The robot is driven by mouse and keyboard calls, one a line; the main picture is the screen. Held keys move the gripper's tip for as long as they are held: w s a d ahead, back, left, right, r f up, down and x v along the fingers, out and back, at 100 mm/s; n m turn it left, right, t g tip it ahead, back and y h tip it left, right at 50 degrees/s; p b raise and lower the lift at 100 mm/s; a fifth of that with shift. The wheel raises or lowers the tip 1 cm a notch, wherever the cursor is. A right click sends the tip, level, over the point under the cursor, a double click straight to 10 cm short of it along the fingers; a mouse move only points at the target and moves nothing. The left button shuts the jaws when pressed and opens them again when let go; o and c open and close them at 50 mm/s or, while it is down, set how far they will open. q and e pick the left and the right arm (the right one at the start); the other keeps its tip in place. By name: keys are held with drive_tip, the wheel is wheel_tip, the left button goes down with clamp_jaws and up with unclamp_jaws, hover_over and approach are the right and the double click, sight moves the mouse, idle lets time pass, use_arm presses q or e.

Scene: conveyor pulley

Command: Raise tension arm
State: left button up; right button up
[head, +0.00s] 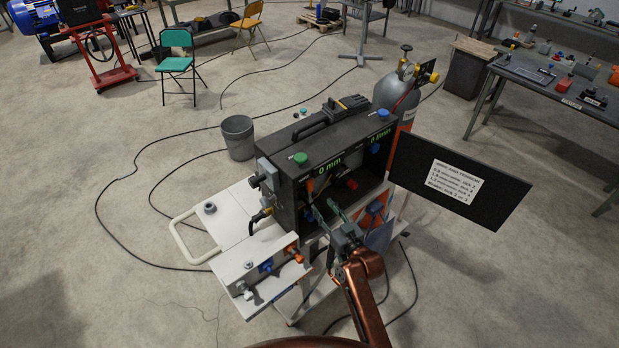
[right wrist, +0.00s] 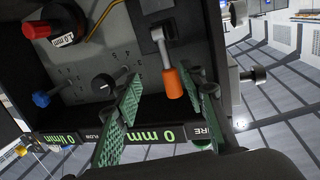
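The tension arm appears to be the short grey lever with an orange handle (right wrist: 172,83) inside the dark open-fronted cabinet (head: 291,208). In the right wrist view the orange handle shows between my two green finger pads, nearer the right one. A small orange part (head: 310,185), probably the same handle, shows in the head view. My right gripper (head: 328,212) is open at the cabinet's front opening, and its fingers show large in the right wrist view (right wrist: 162,92). I see no contact with the handle; the depth between them is hard to tell. My left gripper is not in view.
A black knob (right wrist: 104,82), a blue knob (right wrist: 41,99) and a red-capped part (right wrist: 38,30) sit beside the lever. A black sign panel (head: 500,180) stands open on the right. A grey cylinder (head: 392,92) stands behind.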

sight(312, 186)
drive_tip(key=shift+t+y, duration=0.3)
drive_tip(key=shift+t, duration=0.1)
drive_tip(key=w+a+r, duration=0.1)
drive_tip(key=w, duration=0.1)
drive_tip(key=w+a+r+p, duration=0.1)
drive_tip(key=w+r, duration=0.1)
drive_tip(key=w+a+r, duration=0.1)
drive_tip(key=w+a, duration=0.1)
drive_tip(key=shift+w+r+p, duration=0.3)
drive_tip(key=shift+r+p, duration=0.05)
drive_tip(key=shift+x, duration=0.8)
clamp_jaws()
